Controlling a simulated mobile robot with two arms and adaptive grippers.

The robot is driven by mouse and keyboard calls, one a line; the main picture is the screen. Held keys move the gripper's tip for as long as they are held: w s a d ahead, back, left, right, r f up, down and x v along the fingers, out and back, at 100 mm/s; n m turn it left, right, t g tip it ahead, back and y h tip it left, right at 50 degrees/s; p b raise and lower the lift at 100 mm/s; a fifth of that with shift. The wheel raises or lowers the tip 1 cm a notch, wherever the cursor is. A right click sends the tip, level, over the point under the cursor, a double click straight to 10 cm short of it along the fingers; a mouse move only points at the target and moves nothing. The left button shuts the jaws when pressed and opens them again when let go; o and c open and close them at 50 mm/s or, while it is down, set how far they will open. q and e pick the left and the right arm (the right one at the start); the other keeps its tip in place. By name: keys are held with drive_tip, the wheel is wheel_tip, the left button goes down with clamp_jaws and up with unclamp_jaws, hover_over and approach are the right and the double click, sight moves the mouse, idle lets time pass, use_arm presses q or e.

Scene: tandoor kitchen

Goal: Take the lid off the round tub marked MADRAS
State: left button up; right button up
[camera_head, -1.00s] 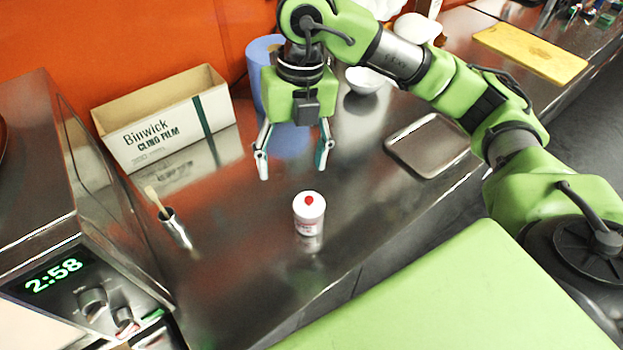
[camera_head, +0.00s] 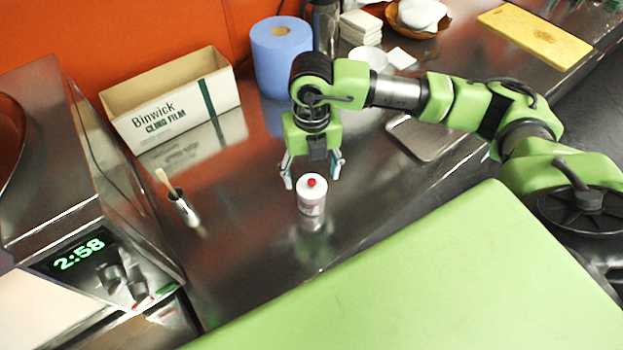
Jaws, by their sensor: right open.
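The round tub (camera_head: 312,205) is small and white with a pinkish label, too small to read here. It stands upright on the steel counter. Its white lid (camera_head: 311,184) is on top, with a red knob in the middle. My right gripper (camera_head: 312,181) points down with its two fingers spread. The fingertips are just behind the tub, one towards each side of the lid. I cannot tell whether either finger touches it. My left gripper is not in view.
A Binwick cling film box (camera_head: 172,105) and a blue paper roll (camera_head: 283,60) stand behind. A small metal pot with a brush (camera_head: 184,210) is left of the tub, near the oven with a clock (camera_head: 80,254). A metal tray (camera_head: 425,140) lies right. The counter around the tub is clear.

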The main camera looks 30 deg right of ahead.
drive_tip(key=shift+f, duration=1.2)
drive_tip(key=c, duration=1.8)
drive_tip(key=shift+o, duration=0.2)
drive_tip(key=shift+r, duration=0.15)
